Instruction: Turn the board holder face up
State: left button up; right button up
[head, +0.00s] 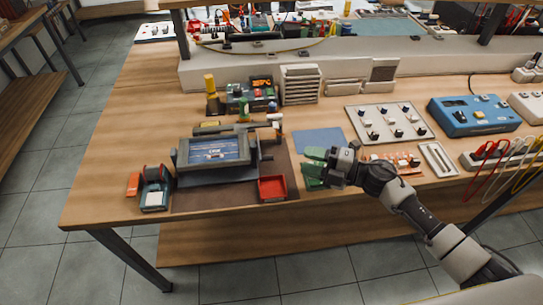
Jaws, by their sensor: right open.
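What looks like the board holder (178,161), a dark frame with grey end pieces and a side knob, stands on a brown mat (190,200) near the table's front left. A blue panel with white lettering (214,150) sits in it and shows its face toward me, tilted. My right gripper (315,169) is open, to the right of the holder and apart from it, by the mat's right edge. Green parts show at its fingertips; I cannot tell whether they are its fingers or a separate piece. My left gripper is not in view.
A red tray (272,188) lies right of the holder, and a teal device (155,190) with an orange block (133,184) at its left. A blue mat (320,141), a knob panel (389,122) and a blue box (474,114) stand farther right. Bare wood shows at back left.

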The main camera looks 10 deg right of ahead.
aim_at(271, 156)
jog(key=shift+s+d+f+n+g, duration=0.15)
jog(key=shift+d+f+n+g, duration=0.15)
jog(key=shift+n+g, duration=0.3)
jog(key=shift+a, duration=0.2)
jog(key=p+x, duration=0.2)
jog(key=x, duration=0.8)
jog(key=shift+a, duration=0.2)
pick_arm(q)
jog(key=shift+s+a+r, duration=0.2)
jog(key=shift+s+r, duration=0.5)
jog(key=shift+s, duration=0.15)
pick_arm(e)
grip_shut()
